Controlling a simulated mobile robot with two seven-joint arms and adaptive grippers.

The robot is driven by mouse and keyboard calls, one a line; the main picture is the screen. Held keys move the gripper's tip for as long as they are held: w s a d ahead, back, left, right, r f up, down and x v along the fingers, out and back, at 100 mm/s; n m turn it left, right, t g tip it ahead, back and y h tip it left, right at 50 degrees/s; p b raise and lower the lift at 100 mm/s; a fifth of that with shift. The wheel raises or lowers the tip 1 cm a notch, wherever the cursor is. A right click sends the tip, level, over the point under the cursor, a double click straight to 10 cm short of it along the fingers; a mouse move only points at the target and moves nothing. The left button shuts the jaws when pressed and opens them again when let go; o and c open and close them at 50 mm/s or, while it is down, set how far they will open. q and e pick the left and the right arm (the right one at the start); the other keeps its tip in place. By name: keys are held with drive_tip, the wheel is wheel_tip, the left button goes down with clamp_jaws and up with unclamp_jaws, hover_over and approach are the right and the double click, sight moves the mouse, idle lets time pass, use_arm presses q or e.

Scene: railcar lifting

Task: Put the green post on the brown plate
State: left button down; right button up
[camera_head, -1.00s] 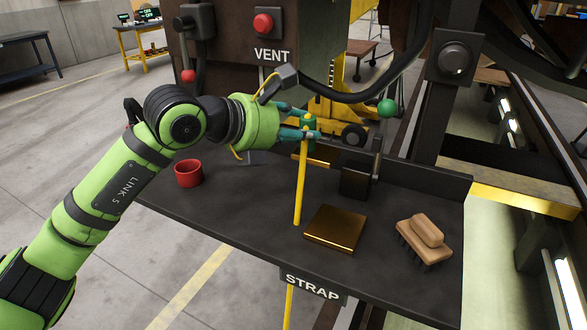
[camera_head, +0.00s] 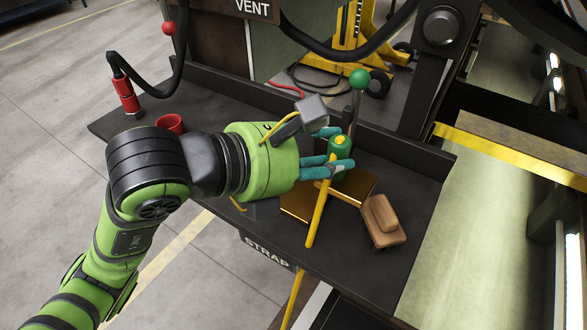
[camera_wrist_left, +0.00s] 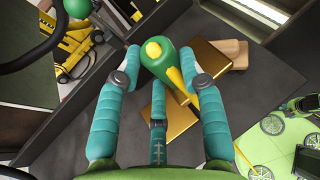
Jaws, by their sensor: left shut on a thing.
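The green post (camera_head: 338,150), with a yellow cap, is held between the teal fingers of my left gripper (camera_head: 332,168). It shows from above in the left wrist view (camera_wrist_left: 160,66). A yellow bar (camera_head: 318,222) slants down from beside the fingers. The brown plate (camera_head: 296,208) lies on the dark table under and in front of the gripper, partly covered by the fingers and bar. Brown surfaces show on both sides of a finger in the left wrist view; I cannot tell whether they are one plate. The post's lower end and any contact are unclear. My right gripper is out of view.
A wooden brush (camera_head: 383,222) lies right of the plate. A red cup (camera_head: 169,124) stands at the left on the dark table (camera_head: 225,98). A green ball knob (camera_head: 359,79) rises behind the post. The raised rear edge bounds the table.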

use_arm(q)
drive_tip(key=w+a+f, duration=0.2)
drive_tip(key=a, duration=0.1)
drive_tip(key=w+a+f+p, duration=0.1)
drive_tip(key=w+a+f, duration=0.2)
drive_tip(key=shift+w, duration=0.35)
wheel_tip(320, 180, down, 3)
drive_tip(key=shift+f+p, duration=0.1)
drive_tip(key=shift+p, duration=0.6)
drive_tip(key=shift+f, duration=0.25)
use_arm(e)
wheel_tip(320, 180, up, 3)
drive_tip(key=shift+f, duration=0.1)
